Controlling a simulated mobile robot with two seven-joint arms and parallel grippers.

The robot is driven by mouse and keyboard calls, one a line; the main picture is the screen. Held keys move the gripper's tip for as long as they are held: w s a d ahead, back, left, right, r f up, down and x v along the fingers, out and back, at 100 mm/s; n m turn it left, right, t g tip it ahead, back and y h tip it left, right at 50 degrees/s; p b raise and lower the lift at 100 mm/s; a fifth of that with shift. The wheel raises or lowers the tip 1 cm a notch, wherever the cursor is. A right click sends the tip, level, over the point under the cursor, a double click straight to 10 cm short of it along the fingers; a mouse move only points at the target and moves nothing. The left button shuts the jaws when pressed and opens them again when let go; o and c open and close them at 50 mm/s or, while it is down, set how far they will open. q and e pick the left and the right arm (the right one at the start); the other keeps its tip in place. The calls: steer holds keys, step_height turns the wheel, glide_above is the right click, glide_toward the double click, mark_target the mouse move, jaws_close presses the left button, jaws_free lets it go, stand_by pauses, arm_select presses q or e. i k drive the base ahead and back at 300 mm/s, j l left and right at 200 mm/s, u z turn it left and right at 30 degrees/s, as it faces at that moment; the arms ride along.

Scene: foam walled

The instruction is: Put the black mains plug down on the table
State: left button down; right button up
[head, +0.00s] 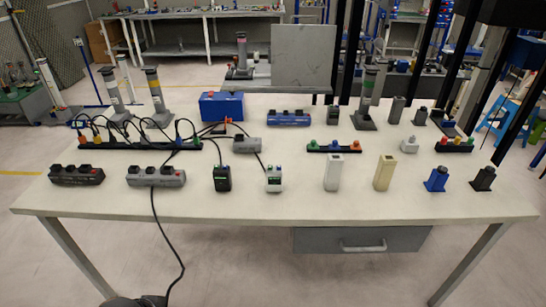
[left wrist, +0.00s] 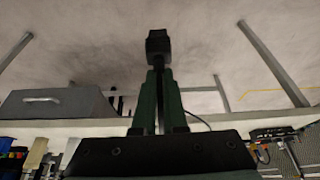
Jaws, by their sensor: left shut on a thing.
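In the left wrist view, my left gripper (left wrist: 159,75) is shut on a small black block, which looks like the black mains plug (left wrist: 158,43). It sticks out past the fingertips, with floor behind it. The white table (head: 300,208) fills the middle of the head view. A black cable (head: 160,225) runs from the grey power strip (head: 156,176) over the table's front edge to a dark shape at the bottom left. I cannot tell whether that shape is my gripper. A cable (left wrist: 198,122) also shows beside the fingers in the left wrist view. My right gripper is not in view.
Power strips, adapters and blocks stand in rows on the table, among them a cream block (head: 384,173), a blue plug-like piece (head: 436,179) and a black one (head: 483,179). The front strip is mostly bare. A grey drawer (head: 360,240) hangs below the tabletop.

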mark_target(210, 157)
steer(key=j+z, duration=0.25)
steer(key=z, duration=0.2)
steer(key=j+z, duration=0.25)
steer(key=z, duration=0.25)
steer(key=k+j+z, duration=0.1)
steer(key=j+z, duration=0.4)
steer(key=j, duration=0.2)
steer(key=k+j+z, duration=0.1)
steer(key=j, duration=0.3)
steer(key=k+j, duration=0.15)
steer(key=j, duration=0.2)
steer(key=k+j+z, duration=0.15)
steer(key=j, duration=0.25)
steer(key=k+j, duration=0.1)
steer(key=j, duration=0.25)
steer(key=z, duration=0.05)
